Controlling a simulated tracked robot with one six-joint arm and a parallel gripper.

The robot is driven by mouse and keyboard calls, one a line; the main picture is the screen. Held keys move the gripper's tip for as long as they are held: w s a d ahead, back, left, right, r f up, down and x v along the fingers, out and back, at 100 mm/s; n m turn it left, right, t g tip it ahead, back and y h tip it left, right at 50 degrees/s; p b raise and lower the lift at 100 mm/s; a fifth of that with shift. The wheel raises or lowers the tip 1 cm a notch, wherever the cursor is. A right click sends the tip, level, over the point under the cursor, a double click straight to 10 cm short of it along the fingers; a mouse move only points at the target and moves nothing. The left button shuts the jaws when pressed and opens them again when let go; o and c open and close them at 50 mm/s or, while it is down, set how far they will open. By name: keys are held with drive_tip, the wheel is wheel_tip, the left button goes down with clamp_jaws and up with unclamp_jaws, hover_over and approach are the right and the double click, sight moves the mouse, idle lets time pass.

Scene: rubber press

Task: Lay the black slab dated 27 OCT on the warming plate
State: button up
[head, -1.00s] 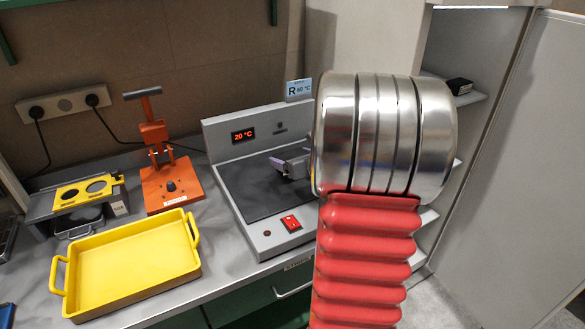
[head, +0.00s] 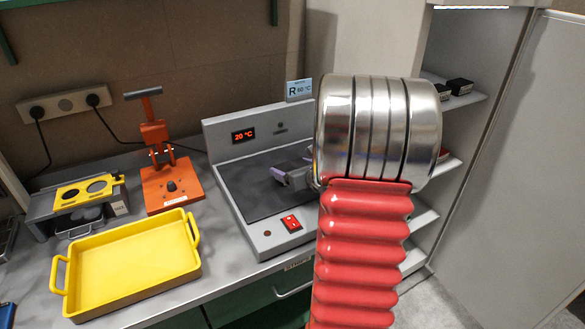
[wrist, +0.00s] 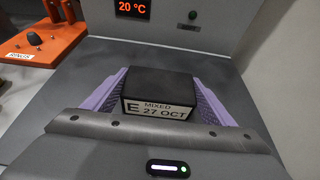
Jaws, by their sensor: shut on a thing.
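In the wrist view the black slab (wrist: 158,84) sits between the purple pads of my gripper (wrist: 160,92). Its white front label reads "E MIXED 27 OCT". My gripper is shut on it. The dark surface of the warming plate (wrist: 80,85) spreads beneath and around the slab; I cannot tell whether the slab touches it. In the head view my gripper (head: 291,174) is over the warming plate (head: 245,190), and my arm hides the plate's right side. The slab cannot be made out there. The plate's display reads 20 °C, and a sign behind it reads "R 60 °C".
A yellow tray (head: 135,262) stands at the front left of the bench. An orange hand press (head: 168,180) stands left of the plate. A grey stand with a yellow top (head: 88,190) is at far left. Black blocks (head: 459,86) lie on a shelf at right.

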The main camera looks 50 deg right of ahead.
drive_tip(key=o, duration=1.4)
drive_tip(key=shift+o, duration=0.2)
drive_tip(key=shift+s+r, duration=0.25)
drive_tip(key=shift+s, duration=0.15)
drive_tip(key=v, duration=1.1)
drive_tip(key=shift+s+a, duration=0.1)
drive_tip(key=shift+s, duration=0.05)
